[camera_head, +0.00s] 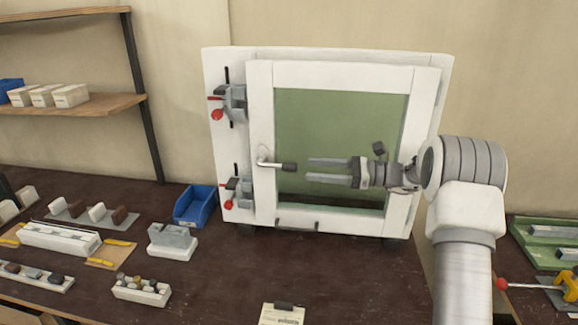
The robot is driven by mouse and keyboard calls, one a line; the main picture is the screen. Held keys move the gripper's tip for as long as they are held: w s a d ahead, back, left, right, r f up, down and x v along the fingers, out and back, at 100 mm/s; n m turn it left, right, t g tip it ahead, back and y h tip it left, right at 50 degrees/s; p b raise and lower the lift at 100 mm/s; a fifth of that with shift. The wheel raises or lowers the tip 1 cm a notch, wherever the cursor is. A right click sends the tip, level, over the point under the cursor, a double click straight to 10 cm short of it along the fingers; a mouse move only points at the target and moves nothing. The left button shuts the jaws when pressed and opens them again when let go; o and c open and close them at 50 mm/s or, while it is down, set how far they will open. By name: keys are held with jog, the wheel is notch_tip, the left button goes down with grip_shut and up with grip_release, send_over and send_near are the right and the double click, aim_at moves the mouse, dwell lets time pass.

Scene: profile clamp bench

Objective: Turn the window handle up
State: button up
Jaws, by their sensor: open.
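The window (259,95) is a white frame with a green pane, standing upright on the bench. Its handle (275,164) sits on the left side of the inner frame and points right, about level, with a dark grip at its end. My gripper (310,170) comes in from the right in front of the pane. Its two long fingers are parted, one above the other, and point left at the handle's dark grip. The fingertips look just right of the grip, with nothing between them. I cannot tell the depth gap between them.
Two clamps with red-tipped levers (217,114) (229,204) hold the frame's left side. A blue bin (195,206), a grey block on a white base (172,241) and several trays of small parts lie left. A green tray (545,240) lies right. A card (282,314) lies in front.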

aim_at(289, 167)
jog(key=a, duration=0.3)
jog(key=w+a, duration=0.1)
jog(key=a, duration=0.3)
jog(key=shift+w+a+p, duration=0.2)
jog(key=shift+p, duration=0.15)
grip_shut()
dwell(1.0)
